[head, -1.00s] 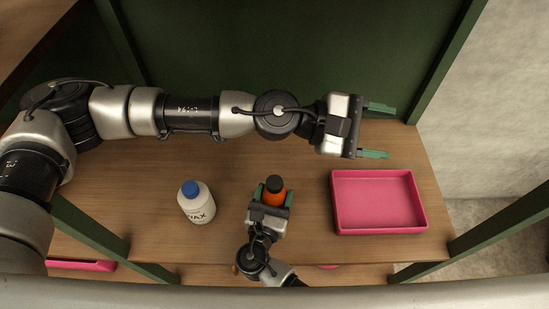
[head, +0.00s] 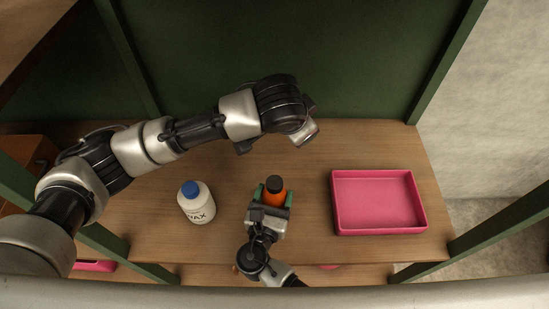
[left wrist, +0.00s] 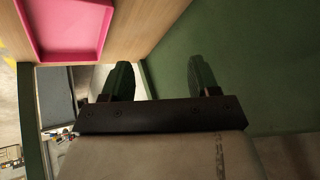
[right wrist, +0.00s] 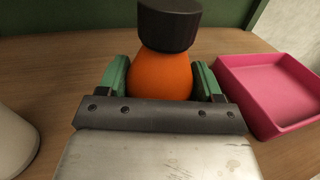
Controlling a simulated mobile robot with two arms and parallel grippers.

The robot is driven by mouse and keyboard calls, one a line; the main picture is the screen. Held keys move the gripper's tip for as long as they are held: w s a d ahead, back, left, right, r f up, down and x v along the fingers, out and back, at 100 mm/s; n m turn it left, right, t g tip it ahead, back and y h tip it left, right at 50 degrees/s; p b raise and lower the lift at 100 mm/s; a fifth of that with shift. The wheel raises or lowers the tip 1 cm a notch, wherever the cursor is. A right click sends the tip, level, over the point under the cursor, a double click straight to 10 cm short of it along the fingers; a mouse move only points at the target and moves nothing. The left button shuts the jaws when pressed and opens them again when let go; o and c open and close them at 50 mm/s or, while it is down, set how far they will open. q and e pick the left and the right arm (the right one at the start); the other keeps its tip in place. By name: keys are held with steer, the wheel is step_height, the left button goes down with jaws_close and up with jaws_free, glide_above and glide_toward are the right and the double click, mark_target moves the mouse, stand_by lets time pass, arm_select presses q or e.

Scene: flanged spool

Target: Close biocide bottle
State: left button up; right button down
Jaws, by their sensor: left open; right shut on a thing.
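An orange bottle (head: 273,191) with a black cap (head: 274,182) stands near the middle of the shelf board. My right gripper (right wrist: 160,80) is shut on the orange body (right wrist: 160,76), one green finger on each side. The black cap (right wrist: 169,24) sits on top of the bottle; I cannot tell whether it is tight. No label shows on the orange bottle. My left gripper (left wrist: 162,78) is open and empty, its fingers wide apart. In the head view its wrist is above the back of the board, beyond the bottle, and its fingers are hidden.
A white bottle (head: 197,207) with a blue cap and a label ending in "AX" stands left of the orange bottle. A pink tray (head: 379,232), empty, lies to the right. Green posts and a green back panel (head: 360,60) frame the board.

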mark_target(274, 182)
arm_select(q)
steer(key=s+a+n+g+y, duration=0.1)
steer(key=s+n, duration=0.1)
steer(key=s+a+f+n+g, duration=0.1)
steer(key=s+n+g, duration=0.1)
steer(key=s+a+f+n+g+y, duration=0.1)
steer(key=s+a+n+g, duration=0.1)
steer(key=shift+s+f+y, duration=0.2)
steer(key=shift+y, duration=0.1)
steer(key=shift+s+a+n+g, duration=0.35)
steer(key=shift+s+n+g, duration=0.05)
steer(key=shift+s, duration=0.05)
steer(key=shift+f, duration=0.1)
steer(key=shift+f, duration=3.95)
steer(key=c, duration=0.9)
steer(key=shift+m, duration=0.9)
steer(key=shift+c, duration=0.2)
steer(key=o, duration=1.1)
